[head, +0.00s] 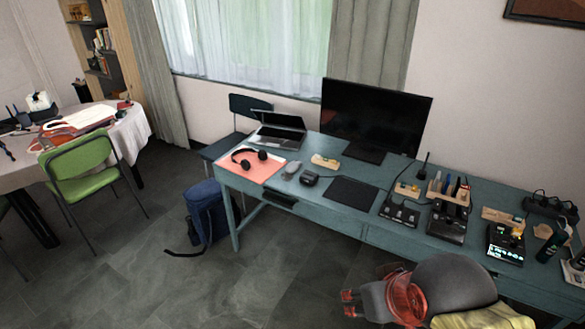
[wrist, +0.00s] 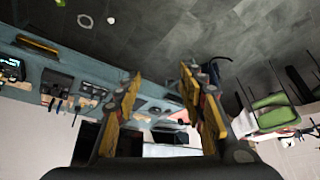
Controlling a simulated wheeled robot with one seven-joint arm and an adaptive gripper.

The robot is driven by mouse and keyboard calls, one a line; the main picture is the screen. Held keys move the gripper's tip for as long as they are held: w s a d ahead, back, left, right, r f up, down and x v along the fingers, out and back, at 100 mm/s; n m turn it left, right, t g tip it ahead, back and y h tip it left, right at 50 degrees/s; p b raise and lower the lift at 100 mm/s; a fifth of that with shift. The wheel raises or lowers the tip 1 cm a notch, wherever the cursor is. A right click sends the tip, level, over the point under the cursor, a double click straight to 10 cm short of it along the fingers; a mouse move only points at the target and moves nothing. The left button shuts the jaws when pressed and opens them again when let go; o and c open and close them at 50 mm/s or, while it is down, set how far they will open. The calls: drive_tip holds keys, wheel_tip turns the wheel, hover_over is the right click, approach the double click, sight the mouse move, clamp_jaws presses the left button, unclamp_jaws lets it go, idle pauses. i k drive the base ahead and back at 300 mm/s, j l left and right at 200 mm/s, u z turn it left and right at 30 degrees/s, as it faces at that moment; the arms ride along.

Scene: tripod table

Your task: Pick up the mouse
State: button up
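Two small rounded objects lie on the blue desk (head: 333,213), left of the black mat. One is a grey object (head: 291,170) by the pink sheet's right edge, and the other is a dark object (head: 309,180) just right of it. Either could be the mouse; I cannot tell which for sure. My gripper (head: 350,303) is in front of the desk, low and away from both objects. In the wrist view my gripper (wrist: 160,76) shows its two fingers wide apart with nothing between them. The small desk items there are too small to tell apart.
Black headphones (head: 250,159) lie on the pink sheet. A laptop (head: 279,131) and a monitor (head: 374,120) stand behind. The black mat (head: 350,192) lies to the right. A blue bag (head: 207,212) and green chair (head: 83,172) stand left. The floor before the desk is clear.

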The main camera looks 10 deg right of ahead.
sight(292, 167)
drive_tip(key=i+j+z, duration=0.1)
drive_tip(key=z, duration=0.25)
drive_tip(key=j+z, duration=0.15)
drive_tip(key=z, duration=0.2)
drive_tip(key=i+j+z, duration=0.1)
drive_tip(key=z, duration=0.25)
drive_tip(key=i+j+z, duration=0.15)
drive_tip(key=j+z, duration=0.25)
drive_tip(key=j, duration=0.9)
drive_tip(key=j+z, duration=0.4)
drive_tip(key=j, duration=2.75)
